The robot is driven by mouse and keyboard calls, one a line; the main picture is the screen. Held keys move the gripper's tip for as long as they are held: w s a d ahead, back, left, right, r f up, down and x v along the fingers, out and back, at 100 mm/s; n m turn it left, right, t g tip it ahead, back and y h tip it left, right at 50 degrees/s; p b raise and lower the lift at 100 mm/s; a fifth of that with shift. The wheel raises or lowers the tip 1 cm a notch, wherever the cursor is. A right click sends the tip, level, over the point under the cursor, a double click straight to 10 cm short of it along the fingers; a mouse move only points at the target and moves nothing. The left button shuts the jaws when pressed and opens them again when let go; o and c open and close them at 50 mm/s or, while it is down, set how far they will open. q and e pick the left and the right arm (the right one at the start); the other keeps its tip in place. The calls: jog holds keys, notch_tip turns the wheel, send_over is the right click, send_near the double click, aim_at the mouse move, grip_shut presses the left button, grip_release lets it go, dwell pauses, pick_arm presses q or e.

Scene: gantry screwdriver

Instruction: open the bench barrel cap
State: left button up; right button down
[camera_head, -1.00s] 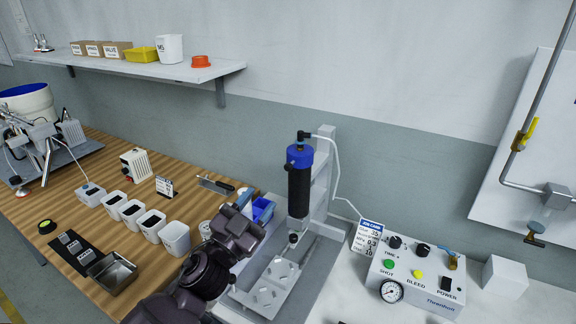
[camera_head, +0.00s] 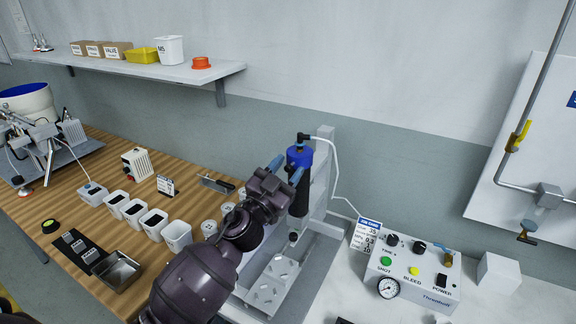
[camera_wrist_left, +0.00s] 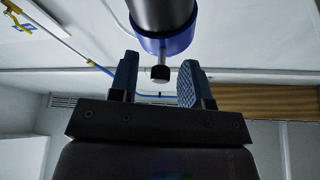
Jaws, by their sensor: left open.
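The bench barrel (camera_head: 299,200) is a dark upright cylinder on a grey stand, with a blue cap (camera_head: 300,156) at its top and a black fitting with a pale hose above. My left gripper (camera_head: 286,170) is open and empty at the upper left of the barrel, its blue fingers just below and beside the cap. In the left wrist view the blue cap (camera_wrist_left: 168,42) and its fitting (camera_wrist_left: 160,73) appear beyond the two spread fingers, with the fitting lined up between them. Contact is not visible. My right gripper is not in view.
A grey metal fixture block (camera_head: 272,283) sits on the stand below the barrel. A control box (camera_head: 411,278) with gauge and buttons stands to the right. White cups (camera_head: 177,235) and a metal tray (camera_head: 117,269) are on the wooden bench at left. The shelf (camera_head: 190,75) is above.

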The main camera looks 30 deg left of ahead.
pick_arm(q)
jog(key=shift+w+r, duration=0.15)
jog(key=shift+w, duration=0.15)
jog(key=shift+c, duration=0.2)
grip_shut()
jog(key=shift+w, duration=0.1)
